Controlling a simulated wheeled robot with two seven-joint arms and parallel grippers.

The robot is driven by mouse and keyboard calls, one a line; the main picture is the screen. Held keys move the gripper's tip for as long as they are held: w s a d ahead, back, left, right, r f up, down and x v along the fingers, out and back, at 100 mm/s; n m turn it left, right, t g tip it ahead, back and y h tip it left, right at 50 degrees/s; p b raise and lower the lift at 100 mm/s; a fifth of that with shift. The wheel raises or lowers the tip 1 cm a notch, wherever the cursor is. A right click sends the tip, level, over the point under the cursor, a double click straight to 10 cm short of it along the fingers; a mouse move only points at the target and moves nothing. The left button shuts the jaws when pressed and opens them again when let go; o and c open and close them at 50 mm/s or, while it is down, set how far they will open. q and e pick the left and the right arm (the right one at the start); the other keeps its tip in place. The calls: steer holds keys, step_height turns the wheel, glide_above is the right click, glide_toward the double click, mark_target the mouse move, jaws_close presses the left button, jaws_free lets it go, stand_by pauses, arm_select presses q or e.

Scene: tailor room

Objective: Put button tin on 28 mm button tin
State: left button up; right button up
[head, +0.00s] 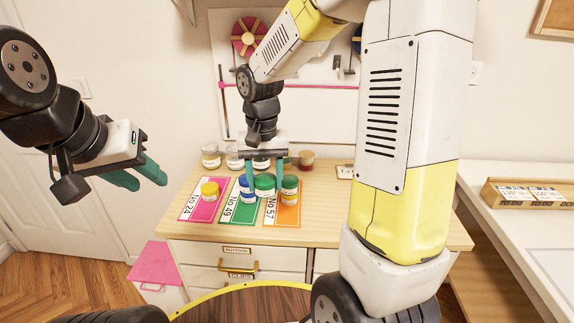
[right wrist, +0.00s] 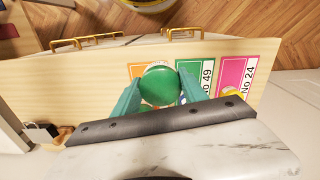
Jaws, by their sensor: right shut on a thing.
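My right gripper (head: 265,178) points down and is shut on a green-lidded tin (head: 264,187), held upright over the mats. In the right wrist view its round green lid (right wrist: 160,85) lies between the two teal fingers. Another green-lidded tin (head: 290,188) stands on the orange No 57 mat (head: 283,219), just right of the held one. Blue tins (head: 247,195) are on the green No 49 mat (head: 244,215), partly hidden by a finger. A yellow-lidded tin (head: 210,191) stands on the pink No 24 mat (head: 201,211). Size labels are unreadable. My left gripper (head: 142,178) is open and empty, left of the table.
Several jars (head: 211,155) stand along the back of the wooden table (head: 340,212). Drawers with handles (head: 238,266) are below the front edge. A white side table with a wooden tray (head: 525,193) is at right. The tabletop right of the orange mat is clear.

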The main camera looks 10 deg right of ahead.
glide_above(289, 180)
steer(key=shift+f, duration=0.65)
steer(key=shift+d+f, duration=0.1)
steer(key=shift+d, duration=0.05)
steer(key=shift+f, duration=1.65)
steer(key=shift+f, duration=0.1)
steer(key=o, duration=1.4)
steer(key=shift+o, duration=0.2)
